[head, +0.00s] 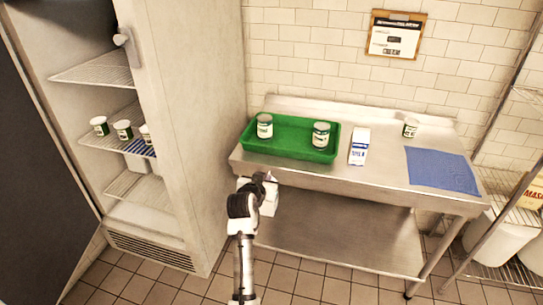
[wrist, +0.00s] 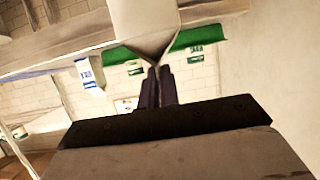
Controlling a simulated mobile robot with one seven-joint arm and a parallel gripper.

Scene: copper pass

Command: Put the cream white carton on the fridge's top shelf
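My gripper (head: 266,180) is in front of the steel table's left part, near its front edge. In the wrist view my gripper's two dark fingers (wrist: 158,86) are closed together on the tapered top of a plain cream white carton (wrist: 145,22). In the head view the carton (head: 270,203) shows as a pale block at my gripper, partly hidden by my arm. The open fridge (head: 200,130) stands at the left. Its top visible wire shelf (head: 97,70) looks bare.
Several cups (head: 123,130) stand on the fridge's middle shelf, and its side wall stands between my gripper and the shelves. On the table (head: 385,180) are a green tray (head: 290,150) with two cans, a blue-white carton (head: 359,147), another can (head: 411,128) and a blue mat (head: 440,170).

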